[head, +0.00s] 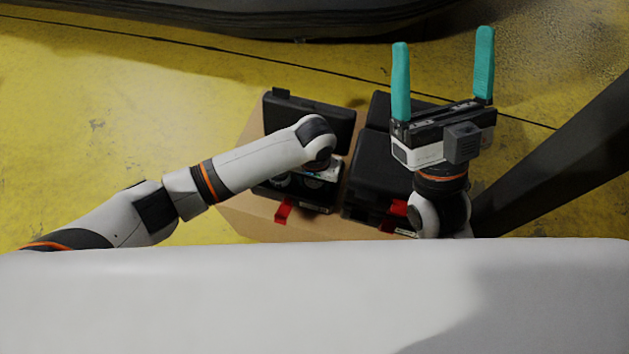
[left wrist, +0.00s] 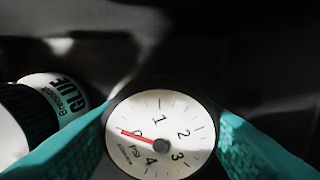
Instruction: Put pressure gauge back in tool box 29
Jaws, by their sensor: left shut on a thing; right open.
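The pressure gauge (left wrist: 158,140) has a round white dial with a red needle. It fills the lower middle of the left wrist view, between the two teal fingers of my left gripper (left wrist: 160,112), which is shut on it. In the head view my own left wrist hides the gauge and the fingers. That wrist is over an open black tool box (head: 325,122) with a raised lid at the back; no number on it is readable. My right gripper (head: 443,40) is open and empty, its teal fingers pointing away, at the right of the boxes.
A glue bottle (left wrist: 62,90) lies left of the gauge in the left wrist view. A second black tool box (head: 372,180) stands right of the first, partly behind my right arm. Both rest on a cardboard-coloured box (head: 250,215). A pale surface (head: 200,300) crosses the front.

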